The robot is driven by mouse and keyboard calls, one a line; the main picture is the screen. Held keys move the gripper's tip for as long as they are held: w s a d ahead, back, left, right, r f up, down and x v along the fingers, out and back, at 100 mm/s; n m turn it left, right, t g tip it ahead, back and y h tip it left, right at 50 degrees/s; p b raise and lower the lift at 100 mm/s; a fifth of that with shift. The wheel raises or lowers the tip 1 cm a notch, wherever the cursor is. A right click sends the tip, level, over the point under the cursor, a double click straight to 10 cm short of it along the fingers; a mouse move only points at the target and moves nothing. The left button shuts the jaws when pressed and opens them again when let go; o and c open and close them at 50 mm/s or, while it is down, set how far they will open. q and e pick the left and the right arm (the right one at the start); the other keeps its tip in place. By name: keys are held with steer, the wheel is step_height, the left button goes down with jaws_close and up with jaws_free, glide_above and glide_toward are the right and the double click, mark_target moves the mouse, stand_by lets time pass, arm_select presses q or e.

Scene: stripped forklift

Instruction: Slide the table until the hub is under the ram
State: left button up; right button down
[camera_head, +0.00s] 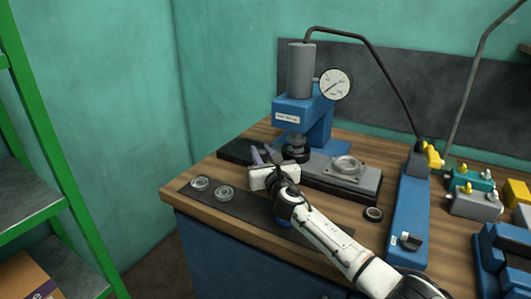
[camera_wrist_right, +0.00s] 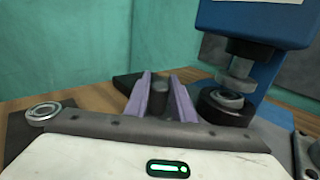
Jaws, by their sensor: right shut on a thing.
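A blue press (camera_head: 322,119) stands on the bench, its ram (camera_head: 296,141) pointing down over a black ring-shaped part. The sliding table (camera_head: 366,189) is a grey slab under the press, reaching out to the right. A round flanged metal part, which looks like the hub (camera_head: 347,165), sits on its right part, right of the ram. My right gripper (camera_head: 264,155), with purple fingers, is left of the ram. In the wrist view its fingers (camera_wrist_right: 161,98) are shut on a dark upright knob (camera_wrist_right: 160,99). Whether the knob joins the table is hidden. My left gripper is not in view.
A pressure gauge (camera_head: 335,84) is on the press. A blue pump (camera_head: 408,205) stands farther right.

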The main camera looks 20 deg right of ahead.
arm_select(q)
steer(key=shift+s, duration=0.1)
arm_select(e)
steer(key=shift+d+f, duration=0.1)
steer(key=shift+f, duration=0.1)
steer(key=c, duration=1.6)
jaws_free()
steer(key=shift+s, duration=0.1)
steer(key=shift+c, duration=0.2)
steer(key=shift+o, duration=0.6)
steer(key=shift+s+r, duration=0.1)
steer(key=shift+r, duration=0.05)
steer(key=shift+s+r, duration=0.1)
steer(key=shift+s, duration=0.1)
steer(key=s+p, duration=0.1)
steer(key=s, duration=0.1)
steer(key=s+p, duration=0.2)
steer(key=shift+a+r+p, duration=0.1)
steer(key=shift+a+p, duration=0.1)
steer(key=shift+p, duration=0.1)
steer(key=s, duration=0.5)
steer(key=shift+a+f+p, duration=0.25)
steer(key=shift+a+p, duration=0.05)
steer(key=shift+p, duration=0.05)
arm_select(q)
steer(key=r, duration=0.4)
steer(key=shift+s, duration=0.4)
arm_select(e)
steer(key=shift+s, duration=0.4)
